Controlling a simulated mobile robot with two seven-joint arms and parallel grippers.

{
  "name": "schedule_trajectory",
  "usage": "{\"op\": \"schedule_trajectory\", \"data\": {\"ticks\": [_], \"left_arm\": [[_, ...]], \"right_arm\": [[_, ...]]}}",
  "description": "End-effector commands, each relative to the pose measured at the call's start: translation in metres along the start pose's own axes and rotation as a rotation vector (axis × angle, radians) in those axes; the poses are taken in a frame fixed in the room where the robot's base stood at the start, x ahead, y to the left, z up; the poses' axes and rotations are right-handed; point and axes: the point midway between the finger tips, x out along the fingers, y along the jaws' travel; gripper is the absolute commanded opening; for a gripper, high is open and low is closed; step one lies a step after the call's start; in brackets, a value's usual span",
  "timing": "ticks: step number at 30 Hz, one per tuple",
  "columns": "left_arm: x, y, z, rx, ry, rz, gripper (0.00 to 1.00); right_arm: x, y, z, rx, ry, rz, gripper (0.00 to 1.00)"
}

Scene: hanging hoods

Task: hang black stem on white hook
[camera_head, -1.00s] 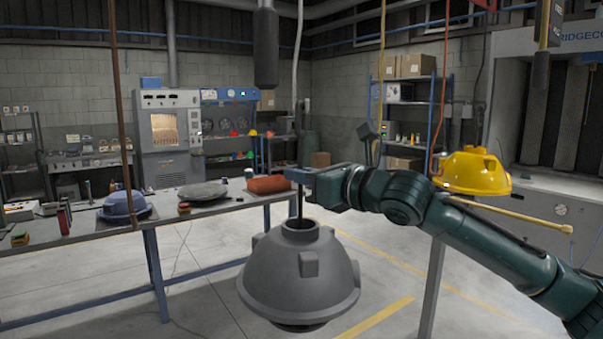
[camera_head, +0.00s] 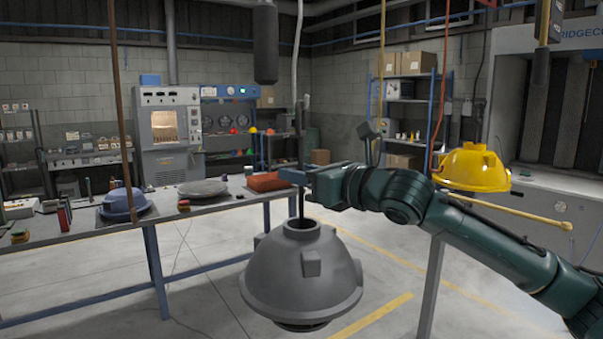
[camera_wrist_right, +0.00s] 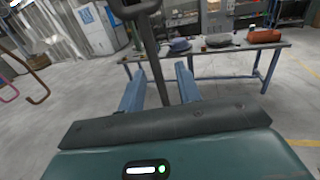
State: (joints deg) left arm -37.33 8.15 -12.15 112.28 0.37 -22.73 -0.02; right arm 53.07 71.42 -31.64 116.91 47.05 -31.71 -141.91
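The grey hood (camera_head: 300,278) hangs clear of the floor, open collar up. Its black stem (camera_head: 301,150) rises upright from the collar. In the right wrist view the stem (camera_wrist_right: 152,55) runs between my fingers, and a dark loop shows at its top edge. The white hook's line (camera_head: 298,55) comes down from above to the stem's top; I cannot tell whether the loop sits on the hook. My right gripper (camera_head: 293,175) is around the stem. In the wrist view its blue fingers (camera_wrist_right: 160,75) stand apart, with gaps beside the stem. My left gripper is out of view.
A workbench (camera_head: 75,237) with a blue hood (camera_head: 124,203), a grey disc (camera_head: 203,188) and an orange block (camera_head: 266,182) stands to the left. A yellow hood (camera_head: 474,168) hangs at the right. A dark cylinder (camera_head: 265,45) hangs left of the white line.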

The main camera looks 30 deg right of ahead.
Motion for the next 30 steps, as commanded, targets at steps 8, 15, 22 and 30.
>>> {"op": "schedule_trajectory", "data": {"ticks": [8, 15, 22, 30], "left_arm": [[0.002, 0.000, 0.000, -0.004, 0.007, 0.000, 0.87], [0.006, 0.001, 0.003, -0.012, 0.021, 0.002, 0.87], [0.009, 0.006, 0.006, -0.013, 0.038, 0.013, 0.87], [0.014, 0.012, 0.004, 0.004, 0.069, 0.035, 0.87]], "right_arm": [[-0.009, -0.001, -0.004, -0.002, 0.005, -0.003, 0.34], [-0.044, -0.002, -0.005, -0.005, 0.005, -0.006, 0.34], [-0.074, -0.002, -0.004, -0.006, 0.004, -0.005, 0.34], [-0.104, -0.001, -0.003, -0.007, 0.003, -0.004, 0.34]]}}
